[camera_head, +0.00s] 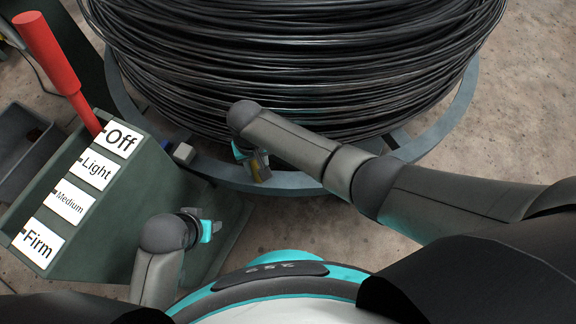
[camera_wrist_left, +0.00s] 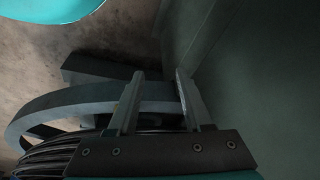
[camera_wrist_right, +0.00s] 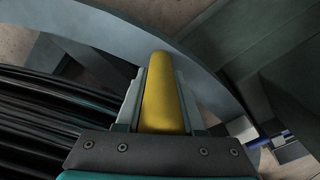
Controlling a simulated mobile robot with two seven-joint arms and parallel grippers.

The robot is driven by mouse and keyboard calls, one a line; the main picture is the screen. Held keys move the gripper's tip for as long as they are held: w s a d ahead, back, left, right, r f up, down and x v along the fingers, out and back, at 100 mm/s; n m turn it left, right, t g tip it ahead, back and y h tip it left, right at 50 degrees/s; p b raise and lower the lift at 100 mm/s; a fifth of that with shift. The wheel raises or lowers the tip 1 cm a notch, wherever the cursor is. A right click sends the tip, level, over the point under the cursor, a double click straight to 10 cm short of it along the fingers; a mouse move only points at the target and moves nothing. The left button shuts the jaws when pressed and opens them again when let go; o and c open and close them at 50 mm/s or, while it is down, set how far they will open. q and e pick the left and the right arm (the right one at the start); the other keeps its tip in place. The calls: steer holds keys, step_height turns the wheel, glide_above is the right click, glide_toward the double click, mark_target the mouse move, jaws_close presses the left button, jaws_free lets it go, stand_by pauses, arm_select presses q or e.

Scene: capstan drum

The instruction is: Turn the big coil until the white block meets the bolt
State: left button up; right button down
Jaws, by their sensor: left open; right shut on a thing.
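The big coil (camera_head: 290,60) of black wire fills the top of the head view and rests on a grey ring (camera_head: 225,172). My right gripper (camera_head: 258,165) is at the ring's near edge, shut on a yellow peg (camera_wrist_right: 162,100). A small pale block (camera_head: 184,152) shows left of it, by the ring's edge near the green box. In the right wrist view, small white and blue parts (camera_wrist_right: 240,128) show at the right; I cannot tell block from bolt there. My left gripper (camera_head: 208,227) is open and empty, beside the green box and short of the ring.
A green box (camera_head: 150,185) with Off, Light, Medium and Firm labels stands at the left, with a red lever (camera_head: 48,55) near Off. A dark bin (camera_head: 25,150) is behind it. Bare floor (camera_head: 530,110) lies at the right.

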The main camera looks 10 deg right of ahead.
mark_target(246, 177)
steer(key=a, duration=0.2)
steer(key=a+b, duration=0.1)
steer(key=shift+s+a+m, duration=0.1)
steer(key=shift+s+m, duration=0.15)
steer(key=shift+m, duration=0.05)
steer(key=shift+a, duration=0.1)
arm_select(q)
steer(key=r, duration=0.3)
steer(key=shift+w+d+r+t, duration=0.1)
steer(key=shift+w+d+t, duration=0.05)
steer(key=shift+d+t, duration=0.15)
steer(key=shift+a, duration=0.1)
arm_select(e)
steer(key=shift+w+a+r, duration=0.1)
steer(key=c, duration=0.7)
jaws_free()
steer(key=shift+w+a, duration=0.1)
steer(key=shift+o, duration=0.9)
steer(key=shift+w, duration=0.1)
arm_select(q)
steer(key=shift+w, duration=0.1)
arm_select(e)
steer(key=shift+r, duration=0.1)
